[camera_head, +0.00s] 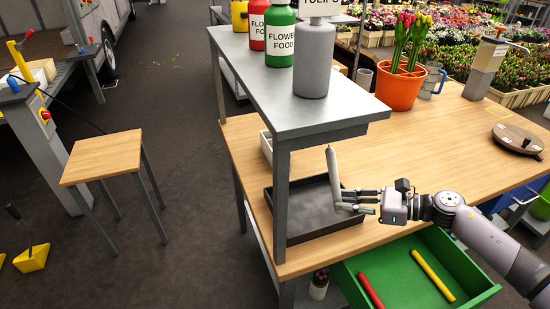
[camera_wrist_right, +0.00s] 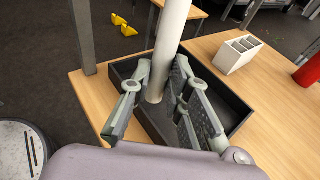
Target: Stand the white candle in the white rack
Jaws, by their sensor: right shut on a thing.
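The white candle (camera_head: 333,172) is held near its lower end in my right gripper (camera_head: 349,201), standing nearly upright with a slight tilt. In the right wrist view the candle (camera_wrist_right: 172,35) passes between the closed-in fingers, above the dark tray. The white rack (camera_wrist_right: 237,53) shows in the right wrist view as a small white block with slots in its top, on the wooden table beyond the tray. In the head view the rack (camera_head: 266,147) is mostly hidden behind the shelf. The candle is apart from the rack. My left gripper is not in view.
A dark tray (camera_head: 336,222) lies under my right gripper. A grey raised shelf (camera_head: 290,118) with bottles stands over the table's left part. A green drawer (camera_head: 461,263) is open in front, holding a red candle (camera_head: 371,290) and a yellow candle (camera_head: 433,275).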

